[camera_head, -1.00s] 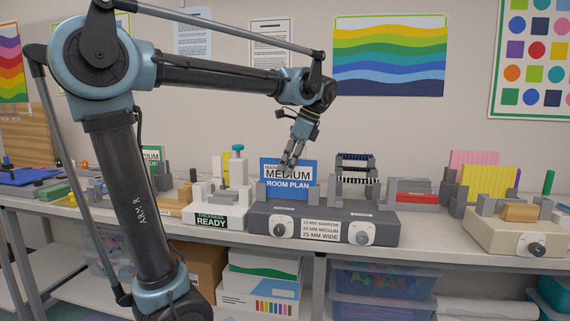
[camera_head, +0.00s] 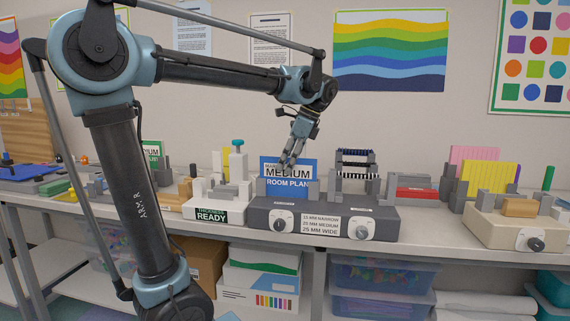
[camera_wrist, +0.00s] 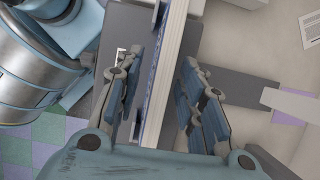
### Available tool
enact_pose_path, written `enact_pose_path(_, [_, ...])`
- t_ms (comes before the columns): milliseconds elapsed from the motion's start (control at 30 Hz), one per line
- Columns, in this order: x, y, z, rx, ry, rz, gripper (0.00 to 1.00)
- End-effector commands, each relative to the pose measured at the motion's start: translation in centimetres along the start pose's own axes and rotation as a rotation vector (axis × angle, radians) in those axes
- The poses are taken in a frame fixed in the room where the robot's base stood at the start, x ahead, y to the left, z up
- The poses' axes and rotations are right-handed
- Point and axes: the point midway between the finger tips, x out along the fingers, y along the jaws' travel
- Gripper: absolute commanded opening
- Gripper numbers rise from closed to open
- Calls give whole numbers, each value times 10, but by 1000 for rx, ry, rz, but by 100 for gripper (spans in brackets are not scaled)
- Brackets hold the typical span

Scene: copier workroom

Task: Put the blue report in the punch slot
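The blue report (camera_head: 288,183), with a white band reading MEDIUM above ROOM PLAN, stands upright at the left part of the dark grey punch (camera_head: 322,213). My gripper (camera_head: 291,158) is above the report, with its fingers pointing down and overlapping its upper part. In the wrist view, a pale page edge (camera_wrist: 165,85) runs between the two fingers of my gripper (camera_wrist: 163,100). The fingers stand apart, with a visible gap at the right side; contact at the left is unclear. The report's lower edge is hidden behind the punch's front.
Left of the punch is a white block unit labelled THICKNESS READY (camera_head: 214,211). A black-combed rack (camera_head: 356,165) and a red item (camera_head: 416,193) stand to the right. A beige punch (camera_head: 515,229) is farther right. Grey upright guides crowd the bench.

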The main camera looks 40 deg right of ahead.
Motion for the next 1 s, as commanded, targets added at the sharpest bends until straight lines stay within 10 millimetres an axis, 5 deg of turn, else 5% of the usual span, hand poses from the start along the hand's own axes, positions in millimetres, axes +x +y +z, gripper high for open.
enact_pose_path(167, [-14,0,0,2,0,0,36])
enact_pose_path(700, [-106,-1,0,1,1,0,36])
enact_pose_path(1000, [-119,-1,1,1,1,0,36])
